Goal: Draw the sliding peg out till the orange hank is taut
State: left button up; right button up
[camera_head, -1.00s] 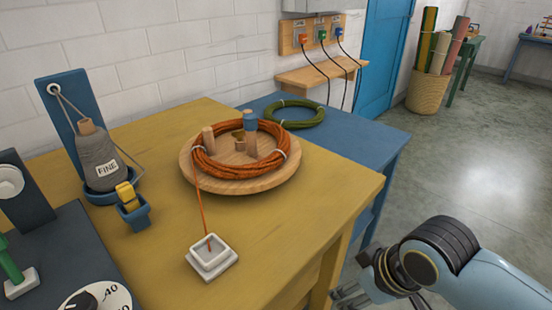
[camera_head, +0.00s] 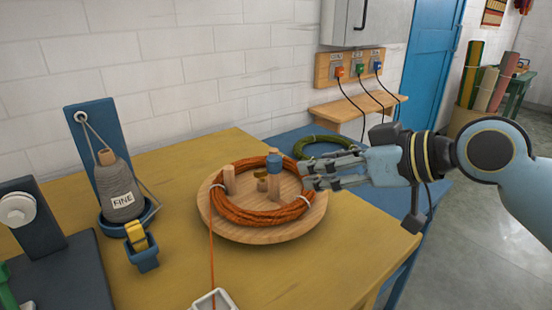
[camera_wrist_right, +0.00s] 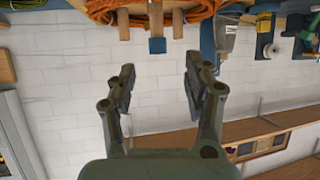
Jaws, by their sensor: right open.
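The orange hank (camera_head: 262,217) lies in a loose ring around several wooden pegs on a round wooden board (camera_head: 250,236). A plain wooden peg (camera_head: 229,180) stands at the left. My right gripper (camera_head: 308,174) is open and empty, level, just right of the blue-topped peg and apart from it. In the right wrist view, the blue top (camera_wrist_right: 157,45) shows beyond the gap between the open fingers (camera_wrist_right: 158,76), with part of the hank (camera_wrist_right: 108,9) above. My left gripper is out of view.
A grey yarn cone (camera_head: 120,187) and a small blue holder (camera_head: 142,250) stand left of the board. An orange strand runs forward to a white block (camera_head: 214,300). A green hank (camera_head: 322,145) lies behind my right gripper.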

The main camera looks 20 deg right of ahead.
aim_at(277, 159)
jog(key=x, duration=0.3)
jog(key=r+b+x, duration=0.1)
jog(key=x, duration=0.3)
jog(key=w+x, duration=0.1)
jog(key=x, duration=0.3)
jog(key=shift+r, duration=0.35)
